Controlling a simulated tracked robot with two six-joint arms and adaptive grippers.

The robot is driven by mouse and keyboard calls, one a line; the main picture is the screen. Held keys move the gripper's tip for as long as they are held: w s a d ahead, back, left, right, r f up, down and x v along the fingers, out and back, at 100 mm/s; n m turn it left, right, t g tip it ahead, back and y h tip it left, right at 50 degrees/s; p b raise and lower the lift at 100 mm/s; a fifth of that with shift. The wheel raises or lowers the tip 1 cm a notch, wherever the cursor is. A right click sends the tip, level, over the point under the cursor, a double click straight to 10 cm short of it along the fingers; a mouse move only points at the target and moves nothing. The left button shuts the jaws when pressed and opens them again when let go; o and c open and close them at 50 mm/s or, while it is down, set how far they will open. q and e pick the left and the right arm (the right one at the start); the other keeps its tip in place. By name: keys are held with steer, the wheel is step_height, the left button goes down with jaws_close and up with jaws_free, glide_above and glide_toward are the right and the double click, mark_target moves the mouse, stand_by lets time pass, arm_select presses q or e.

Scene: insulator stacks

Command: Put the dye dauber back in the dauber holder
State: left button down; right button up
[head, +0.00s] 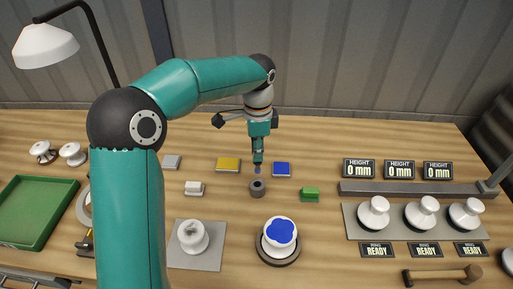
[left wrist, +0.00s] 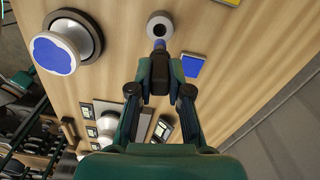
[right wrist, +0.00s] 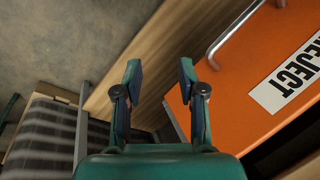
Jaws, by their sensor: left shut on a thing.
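The dye dauber (head: 257,168) is a slim piece with a blue lower end, pointing down from my left gripper (head: 258,158). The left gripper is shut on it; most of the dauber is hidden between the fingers. The dauber holder (head: 257,190) is a small dark grey round cup with a hole in its top, just below and in front of the dauber's tip. In the left wrist view the dauber's blue end (left wrist: 159,43) shows beyond the fingertips (left wrist: 160,62), near the rim of the holder (left wrist: 151,26). My right gripper (right wrist: 160,73) is open and empty.
A blue pad (head: 282,169) and a yellow pad (head: 228,164) lie behind the holder. A blue-topped insulator (head: 280,234) stands in front. An orange reject bin (right wrist: 245,105) is beside my right gripper.

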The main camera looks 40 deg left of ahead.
mark_target(257, 168)
arm_select(q)
steer(key=shift+f+b, duration=1.4)
steer(key=shift+f, duration=0.9)
steer(key=shift+p, duration=0.4)
steer(key=shift+f+b, duration=1.75)
steer(key=shift+f, duration=0.75)
steer(key=c, duration=1)
jaws_free()
steer(key=shift+c, duration=0.2)
steer(key=shift+r, duration=0.1)
step_height(257, 168, up, 12)
steer(key=shift+f, duration=0.1)
steer(key=shift+f, duration=0.1)
